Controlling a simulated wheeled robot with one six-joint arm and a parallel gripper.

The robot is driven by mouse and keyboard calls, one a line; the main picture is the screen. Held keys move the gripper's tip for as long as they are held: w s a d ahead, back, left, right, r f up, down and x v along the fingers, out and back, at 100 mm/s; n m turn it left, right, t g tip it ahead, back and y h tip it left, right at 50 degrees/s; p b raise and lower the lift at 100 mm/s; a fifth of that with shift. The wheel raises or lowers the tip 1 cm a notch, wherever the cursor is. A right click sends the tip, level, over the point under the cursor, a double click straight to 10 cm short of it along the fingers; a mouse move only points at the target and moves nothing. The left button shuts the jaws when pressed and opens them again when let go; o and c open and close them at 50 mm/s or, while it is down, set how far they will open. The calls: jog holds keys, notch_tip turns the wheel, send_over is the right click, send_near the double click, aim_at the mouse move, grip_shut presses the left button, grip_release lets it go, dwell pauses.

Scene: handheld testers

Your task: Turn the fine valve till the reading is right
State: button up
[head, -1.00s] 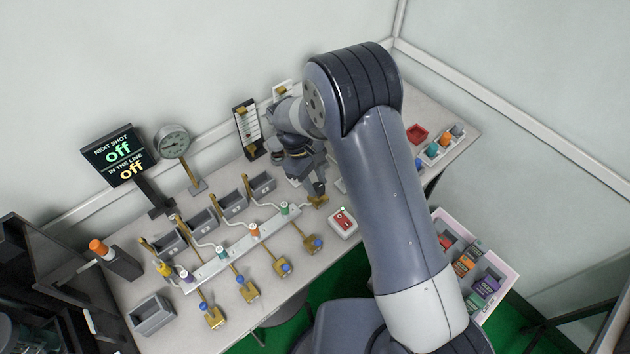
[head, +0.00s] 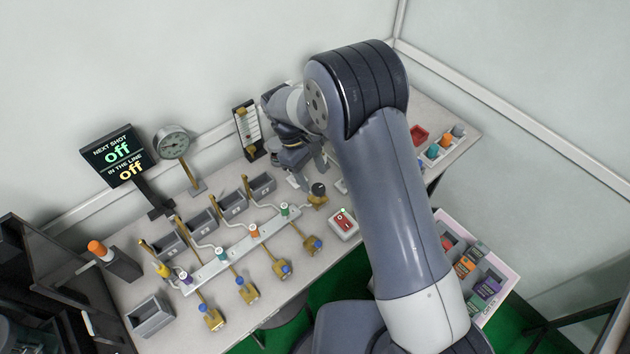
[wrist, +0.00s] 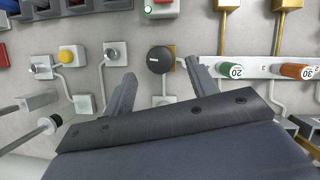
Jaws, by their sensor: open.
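A round black knob on a brass body, apparently the fine valve (head: 318,190), stands at the right end of the white valve rail. In the wrist view the knob (wrist: 160,58) shows from above, just ahead of and between the fingertips, with gaps at both sides. The display (head: 118,155) reads "NEXT SHOT off" and "IN THE LINE off". A round dial gauge (head: 173,141) stands beside it; its reading is too small to tell.
The white rail (head: 238,250) carries several coloured caps and brass valves with blue knobs. A red switch box (head: 343,223) sits right of the knob. An upright scale (head: 247,129) and grey bins (head: 231,205) stand behind. A crate (head: 508,272) is at right.

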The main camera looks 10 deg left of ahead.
aim_at(318, 187)
jog(key=v, duration=0.7)
jog(key=shift+a+r+b, duration=0.15)
jog(key=shift+r+b, duration=0.15)
jog(key=shift+b, duration=0.05)
jog(key=p+x, duration=0.1)
jog(key=x, duration=0.9)
jog(key=shift+f, duration=0.25)
jog(key=shift+n+p, duration=0.3)
jog(key=shift+p, duration=0.15)
jog(key=shift+f, duration=0.1)
